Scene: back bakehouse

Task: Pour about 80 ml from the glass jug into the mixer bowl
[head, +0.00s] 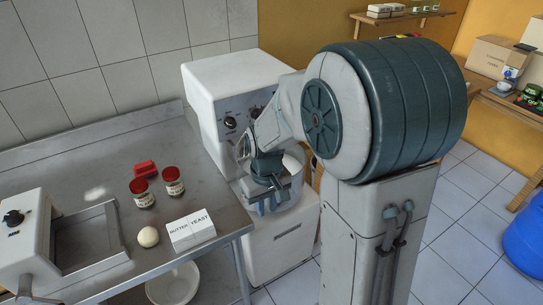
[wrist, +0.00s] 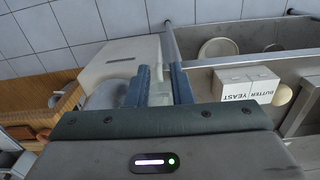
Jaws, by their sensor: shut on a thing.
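The white mixer (head: 225,90) stands at the end of the steel bench. Its bowl (head: 297,205) sits low at its front, partly hidden by my arm and gripper. My gripper (head: 268,188) is in front of the mixer, over the near side of the bowl. In the wrist view my gripper's two blue fingers (wrist: 160,88) are shut on a pale, see-through thing, which I take to be the glass jug (wrist: 159,92). Most of the jug is hidden, so its tilt and the level in it cannot be told. No stream is visible.
On the steel bench (head: 95,160) are two red-lidded jars (head: 173,183), a red object (head: 145,168), a pale ball (head: 148,237) and butter and yeast packs (head: 191,231). A white machine (head: 28,235) stands at left. A white basin (head: 174,284) is below the bench edge.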

